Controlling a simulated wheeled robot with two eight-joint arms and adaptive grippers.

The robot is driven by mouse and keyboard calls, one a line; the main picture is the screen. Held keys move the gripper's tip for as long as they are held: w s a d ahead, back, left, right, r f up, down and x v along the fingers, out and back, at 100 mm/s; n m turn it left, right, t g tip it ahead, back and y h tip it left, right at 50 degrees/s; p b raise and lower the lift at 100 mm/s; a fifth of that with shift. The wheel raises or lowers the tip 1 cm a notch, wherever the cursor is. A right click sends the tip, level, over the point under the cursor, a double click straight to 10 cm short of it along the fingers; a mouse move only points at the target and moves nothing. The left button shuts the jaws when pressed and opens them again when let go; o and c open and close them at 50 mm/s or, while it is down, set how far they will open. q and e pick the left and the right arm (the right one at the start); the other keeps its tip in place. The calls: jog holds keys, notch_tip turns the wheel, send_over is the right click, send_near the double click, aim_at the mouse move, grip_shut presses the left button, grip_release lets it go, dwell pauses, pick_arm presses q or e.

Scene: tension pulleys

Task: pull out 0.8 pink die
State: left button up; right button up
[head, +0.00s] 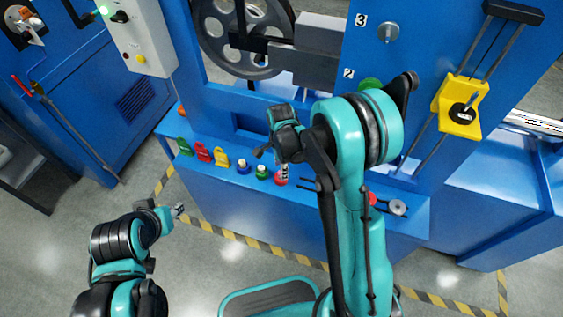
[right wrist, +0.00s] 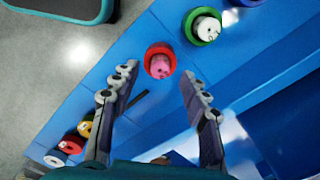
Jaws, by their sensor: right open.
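The pink die (right wrist: 159,67) sits in a round red holder (right wrist: 157,48) on the blue ledge. In the right wrist view the die shows just beyond and between the fingertips; I cannot tell the height gap. My left gripper (head: 179,211) hangs at the lower left, away from the ledge, too small to read.
A green holder (head: 262,173) and a blue holder (head: 243,168) with white pieces stand left of the red one. Yellow (head: 222,158), red (head: 203,152) and green (head: 185,147) tags stand farther left. A grey disc (head: 398,207) lies right. The blue machine wall rises behind.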

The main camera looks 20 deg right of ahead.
jog(key=shift+f+b, duration=0.4)
jog(key=shift+f, duration=1.1)
grip_shut()
jog(key=shift+r+p, duration=1.05)
jog(key=shift+r, duration=0.65)
jog(key=shift+r+p, duration=1.25)
jog(key=shift+r, duration=0.75)
